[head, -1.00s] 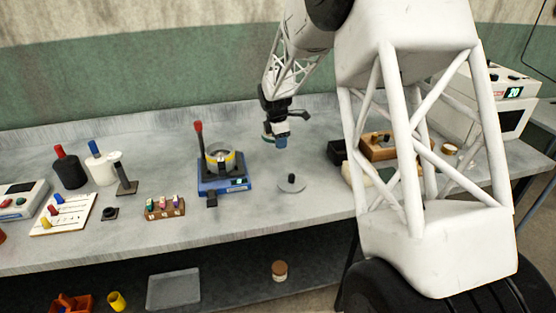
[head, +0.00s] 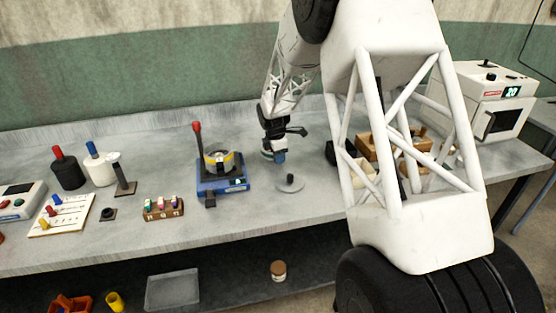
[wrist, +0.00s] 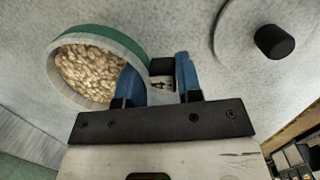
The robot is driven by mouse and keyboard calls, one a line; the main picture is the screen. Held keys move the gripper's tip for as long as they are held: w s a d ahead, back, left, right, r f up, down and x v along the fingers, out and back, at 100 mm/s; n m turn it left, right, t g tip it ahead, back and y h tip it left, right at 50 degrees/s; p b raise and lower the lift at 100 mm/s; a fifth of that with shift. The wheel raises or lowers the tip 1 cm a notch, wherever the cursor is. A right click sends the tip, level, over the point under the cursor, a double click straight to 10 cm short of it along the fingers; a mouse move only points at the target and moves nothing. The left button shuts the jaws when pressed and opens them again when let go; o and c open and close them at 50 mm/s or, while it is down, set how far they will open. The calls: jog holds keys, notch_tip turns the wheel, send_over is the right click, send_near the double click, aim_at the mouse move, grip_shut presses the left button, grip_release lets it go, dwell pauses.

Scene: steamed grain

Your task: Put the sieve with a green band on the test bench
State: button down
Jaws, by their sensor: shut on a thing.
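The sieve with a green band (wrist: 88,38) shows in the wrist view as a pale ring full of tan grain. My gripper (wrist: 160,72) is shut on the sieve's dark tab, which bears a pale label that looks like a 4. The left blue finger overlaps the ring's near rim. In the head view my gripper (head: 279,157) is low over the grey test bench (head: 250,205), and only a sliver of the sieve (head: 266,154) shows beside it. I cannot tell whether the sieve touches the bench.
A round lid with a black knob (head: 290,180) lies just in front of my gripper. A blue device with a red lever (head: 222,186) stands to the left, holding a yellow-banded ring. A small vial rack (head: 163,208) is further left. Wooden boxes and a white oven (head: 500,90) stand right.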

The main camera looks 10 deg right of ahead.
jog(key=shift+f, duration=0.9)
jog(key=c, duration=0.8)
grip_release()
jog(key=shift+f, duration=0.1)
jog(key=r, duration=0.4)
jog(key=a+r, duration=0.1)
jog(key=r, duration=0.7)
jog(key=shift+s+a+r, duration=0.1)
jog(key=shift+s+a, duration=0.05)
jog(key=shift+s, duration=0.15)
